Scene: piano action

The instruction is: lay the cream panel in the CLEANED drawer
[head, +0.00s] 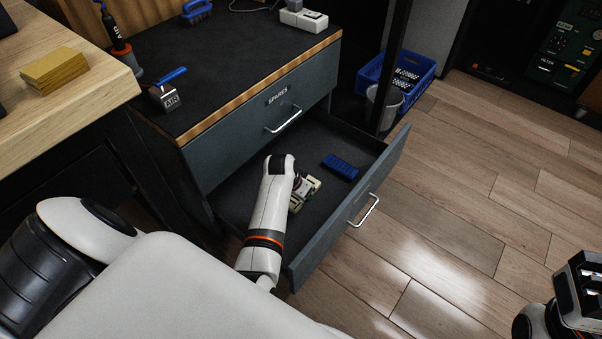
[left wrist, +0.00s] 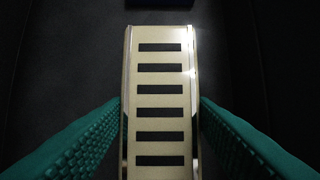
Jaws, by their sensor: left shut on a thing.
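The cream panel (left wrist: 160,102), with several dark slots and shiny edges, lies between the teal fingers of my left gripper (left wrist: 160,125). Both fingers press its long sides. In the head view my left gripper (head: 303,190) reaches down into the open lower drawer (head: 275,222), and the panel is mostly hidden by it. Whether the panel touches the drawer floor I cannot tell. The open drawer's label is not visible; the closed drawer above it reads SPARES. My right gripper (head: 577,284) is at the lower right edge, far from the drawer; its jaw opening is unclear.
A blue slotted panel (head: 341,167) lies in the drawer beyond my gripper; its edge shows in the left wrist view (left wrist: 160,3). The drawer front (head: 352,208) stands out over the wooden floor. A blue crate (head: 422,66) and a bin (head: 384,104) stand behind.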

